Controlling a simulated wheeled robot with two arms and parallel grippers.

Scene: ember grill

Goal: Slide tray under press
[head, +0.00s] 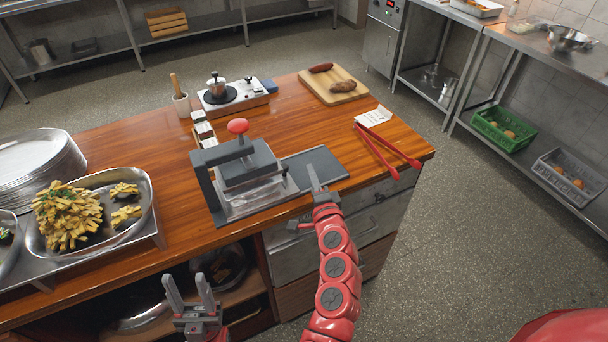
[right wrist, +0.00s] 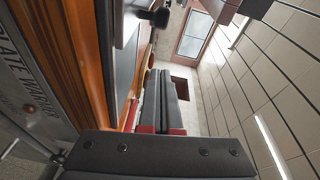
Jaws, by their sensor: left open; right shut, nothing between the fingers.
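The press (head: 232,165), a dark frame with a red knob (head: 237,126), stands on the wooden counter. A clear, shallow tray (head: 250,204) sits beneath its upper plate, its front and right edges showing; the rest is hidden by the press. A dark flat mat (head: 322,160) lies just right of the press. My right gripper (head: 313,176) is shut and empty over the mat's front part, right of the tray and apart from it. Its dark fingers also show in the right wrist view (right wrist: 160,100). My left gripper (head: 188,292) is open and empty, low in front of the counter.
Red tongs (head: 388,147) and a white card (head: 374,116) lie right of the mat. A cutting board (head: 318,92) with food and a small burner (head: 232,98) stand behind. A platter of fries (head: 144,226) and stacked plates (head: 40,165) occupy the left.

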